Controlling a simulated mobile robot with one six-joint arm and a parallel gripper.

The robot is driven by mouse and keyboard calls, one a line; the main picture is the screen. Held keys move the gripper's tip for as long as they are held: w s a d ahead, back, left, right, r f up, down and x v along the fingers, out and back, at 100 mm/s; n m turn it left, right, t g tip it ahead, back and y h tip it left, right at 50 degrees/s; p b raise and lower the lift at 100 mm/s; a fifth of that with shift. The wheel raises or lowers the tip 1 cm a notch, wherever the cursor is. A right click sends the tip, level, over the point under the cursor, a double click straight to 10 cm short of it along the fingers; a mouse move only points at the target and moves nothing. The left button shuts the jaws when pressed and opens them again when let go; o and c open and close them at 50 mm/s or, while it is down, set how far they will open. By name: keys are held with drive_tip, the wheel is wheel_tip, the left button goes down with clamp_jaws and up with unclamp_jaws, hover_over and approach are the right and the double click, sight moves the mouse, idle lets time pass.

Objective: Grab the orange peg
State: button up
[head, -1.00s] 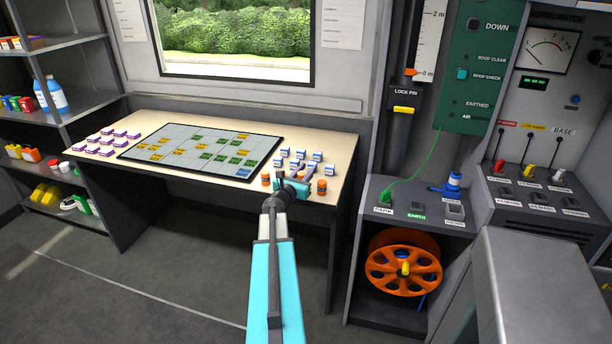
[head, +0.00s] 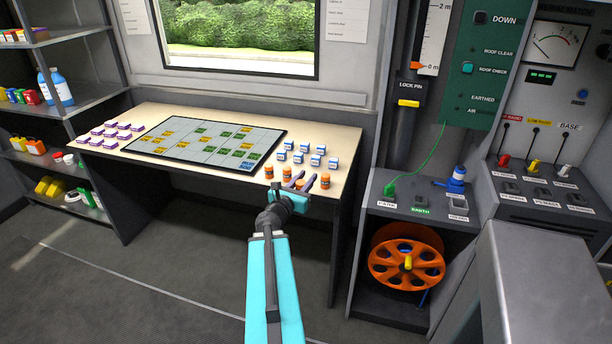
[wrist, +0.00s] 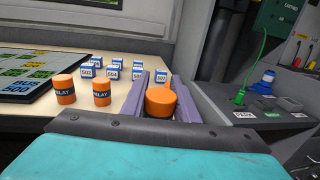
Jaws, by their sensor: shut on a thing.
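Several orange pegs stand in a row near the right front of the table (head: 335,142). The left two also show in the wrist view (wrist: 64,90), with dark RELAY bands. My gripper's purple fingers are shut on an orange peg (wrist: 160,102), which shows between them in the wrist view. Its lower part is hidden by my gripper. I cannot tell whether it is clear of the table.
Blue-and-white blocks (head: 316,160) stand just behind the pegs. A dark grid board (head: 190,157) with green and yellow tiles fills the table's middle, with purple blocks (head: 110,131) at left. An orange reel (head: 405,275) and a grey console (head: 470,208) are right of the table.

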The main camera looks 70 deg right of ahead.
drive_tip(key=shift+s+a+r+p, duration=0.1)
drive_tip(key=shift+a+r+p, duration=0.15)
drive_tip(key=shift+p, duration=0.8)
drive_tip(key=shift+a+p, duration=0.25)
drive_tip(key=shift+p, duration=0.5)
drive_tip(key=a+p, duration=0.1)
drive_tip(key=p, duration=0.2)
drive_tip(key=shift+s+a+p, duration=0.1)
drive_tip(key=shift+s+p, duration=0.05)
drive_tip(key=shift+p, duration=0.25)
drive_tip(key=shift+a+f+p, duration=0.15)
drive_tip(key=shift+a+p, duration=0.15)
drive_tip(key=shift+p, duration=0.35)
